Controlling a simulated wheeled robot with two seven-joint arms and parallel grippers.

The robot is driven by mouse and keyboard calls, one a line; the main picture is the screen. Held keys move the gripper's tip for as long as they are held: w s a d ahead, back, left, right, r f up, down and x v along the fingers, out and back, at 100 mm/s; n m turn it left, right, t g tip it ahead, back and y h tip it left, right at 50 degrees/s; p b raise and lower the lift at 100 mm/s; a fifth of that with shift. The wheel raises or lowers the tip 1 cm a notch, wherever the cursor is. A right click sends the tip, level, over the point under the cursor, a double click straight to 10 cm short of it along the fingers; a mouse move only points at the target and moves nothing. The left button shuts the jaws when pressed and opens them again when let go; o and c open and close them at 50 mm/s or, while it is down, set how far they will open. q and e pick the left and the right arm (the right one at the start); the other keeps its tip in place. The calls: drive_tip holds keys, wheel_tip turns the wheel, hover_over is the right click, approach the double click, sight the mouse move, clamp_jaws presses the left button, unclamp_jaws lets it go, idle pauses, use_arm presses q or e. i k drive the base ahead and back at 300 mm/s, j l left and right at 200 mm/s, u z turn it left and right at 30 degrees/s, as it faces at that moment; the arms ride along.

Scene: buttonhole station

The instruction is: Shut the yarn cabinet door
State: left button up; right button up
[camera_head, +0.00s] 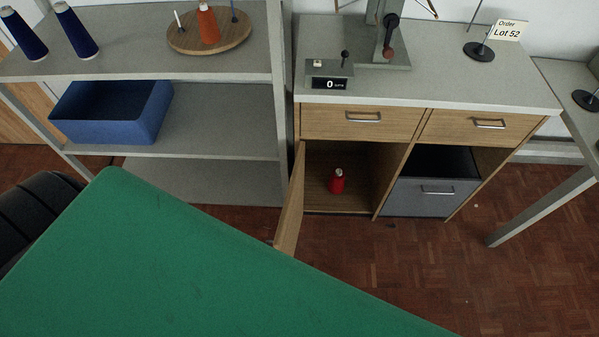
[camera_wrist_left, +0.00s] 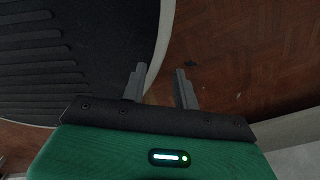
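The yarn cabinet door (camera_head: 290,206) is a wooden panel at the left side of the cabinet in the head view. It stands open, swung out towards me, and its lower part is hidden behind a green surface in the foreground. The open compartment (camera_head: 358,165) holds a red yarn cone (camera_head: 337,181) standing on its floor. My left gripper (camera_wrist_left: 160,71) shows only in the left wrist view, with its two fingers apart and nothing between them. It points over the parquet floor, and the door is not seen in that view. My right gripper is in neither view.
A grey shelf unit (camera_head: 225,172) with a blue bin (camera_head: 110,112) stands left of the cabinet. Two drawers (camera_head: 363,124) sit above the compartment, and a grey bin (camera_head: 432,197) fills the right bay. A table leg (camera_head: 540,208) stands at right. Parquet floor (camera_head: 400,260) before the cabinet is clear.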

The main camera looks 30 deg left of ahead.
sight(287, 232)
drive_tip(key=k+j, duration=0.1)
drive_tip(key=j, duration=0.3)
drive_tip(key=k+j+z, duration=0.1)
drive_tip(key=j, duration=0.3)
drive_tip(key=k+j, duration=0.15)
drive_tip(key=j, duration=0.3)
drive_tip(key=k+j+z, duration=0.1)
drive_tip(key=j, duration=0.3)
